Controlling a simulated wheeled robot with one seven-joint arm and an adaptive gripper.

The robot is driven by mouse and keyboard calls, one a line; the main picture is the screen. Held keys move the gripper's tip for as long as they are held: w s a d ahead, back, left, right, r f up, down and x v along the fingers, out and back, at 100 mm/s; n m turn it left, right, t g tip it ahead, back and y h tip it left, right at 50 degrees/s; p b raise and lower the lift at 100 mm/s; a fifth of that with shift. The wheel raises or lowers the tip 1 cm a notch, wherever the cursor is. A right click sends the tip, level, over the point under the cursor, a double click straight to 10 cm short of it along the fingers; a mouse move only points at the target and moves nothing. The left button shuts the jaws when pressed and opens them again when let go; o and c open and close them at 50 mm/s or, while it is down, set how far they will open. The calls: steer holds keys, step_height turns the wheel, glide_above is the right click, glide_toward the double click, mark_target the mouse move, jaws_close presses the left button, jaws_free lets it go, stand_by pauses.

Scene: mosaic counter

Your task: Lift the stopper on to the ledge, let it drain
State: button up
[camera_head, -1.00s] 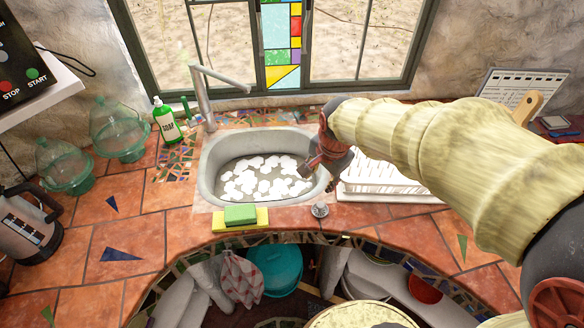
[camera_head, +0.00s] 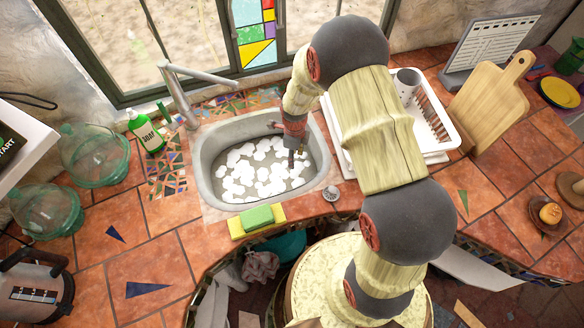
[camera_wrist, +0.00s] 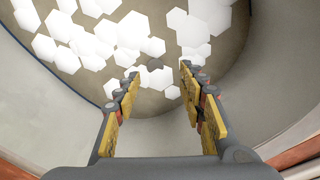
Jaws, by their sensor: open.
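The sink basin (camera_head: 207,160) holds greyish water with white foam patches (camera_head: 240,176). My gripper (camera_head: 291,160) points down over the right part of the basin, open and empty. In the wrist view its fingers (camera_wrist: 160,76) are spread apart above the water. A small dark grey round thing (camera_wrist: 155,64) shows among the foam between and beyond the fingertips; it may be the stopper, mostly under water, but I cannot tell surely. The tiled ledge (camera_head: 300,206) runs along the sink's front. A small round metal piece (camera_head: 331,193) sits on it.
A green and yellow sponge (camera_head: 257,217) lies at the sink's front edge. The faucet (camera_head: 178,95) and soap bottle (camera_head: 146,131) stand at the back left. A white dish rack (camera_head: 440,140) is right of the sink, partly behind my arm.

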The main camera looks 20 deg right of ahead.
steer(key=f, duration=0.4)
steer(key=shift+s+a+f+b, duration=0.1)
steer(key=shift+s+a+b, duration=0.2)
steer(key=shift+b, duration=0.1)
steer(key=shift+f, duration=0.45)
jaws_close()
